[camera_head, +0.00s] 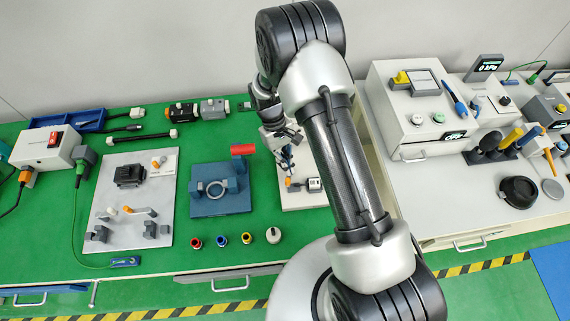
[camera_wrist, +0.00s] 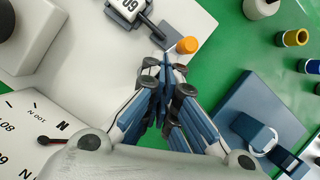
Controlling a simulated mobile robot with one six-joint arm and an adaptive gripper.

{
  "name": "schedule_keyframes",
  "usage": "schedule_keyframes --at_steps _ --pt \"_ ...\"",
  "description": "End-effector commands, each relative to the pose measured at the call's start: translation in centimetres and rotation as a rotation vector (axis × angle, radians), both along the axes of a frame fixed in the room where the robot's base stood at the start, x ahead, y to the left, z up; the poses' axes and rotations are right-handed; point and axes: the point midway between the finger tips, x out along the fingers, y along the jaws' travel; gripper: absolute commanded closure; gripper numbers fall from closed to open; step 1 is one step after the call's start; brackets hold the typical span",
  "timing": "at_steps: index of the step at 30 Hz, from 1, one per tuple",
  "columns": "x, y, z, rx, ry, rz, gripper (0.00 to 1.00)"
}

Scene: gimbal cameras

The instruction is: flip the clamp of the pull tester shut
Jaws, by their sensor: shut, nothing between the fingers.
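The pull tester is a white plate (camera_head: 305,203) partly hidden behind my arm in the head view; it fills the upper left of the wrist view (camera_wrist: 190,15). A dial gauge marked N (camera_wrist: 40,135) stands at its lower left there. The clamp has a dark lever (camera_wrist: 152,27) ending in an orange tip (camera_wrist: 187,45); the orange part also shows in the head view (camera_head: 291,184). My gripper (camera_wrist: 166,72) is shut and empty, its fingertips just below the lever and orange tip. I cannot tell whether they touch.
A blue fixture (camera_head: 218,203) with a ring and red part stands left of the tester. Several small spools (camera_head: 221,240) and a white one (camera_head: 273,235) lie in front. A white board with parts (camera_head: 125,195) is farther left. Green mat is clear between them.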

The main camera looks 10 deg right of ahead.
Motion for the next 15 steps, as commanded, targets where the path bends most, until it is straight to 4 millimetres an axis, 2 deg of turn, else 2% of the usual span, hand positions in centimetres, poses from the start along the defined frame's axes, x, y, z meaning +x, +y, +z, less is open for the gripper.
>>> schedule_keyframes --at_steps 4,7,15 --pt "0.2 0.1 0.4 0.0 -0.002 0.0 1.0" --pt "0.7 0.3 1.5 0.001 -0.004 0.0 1.0" --pt "2.7 1.1 6.8 0.0 -0.006 0.0 1.0"
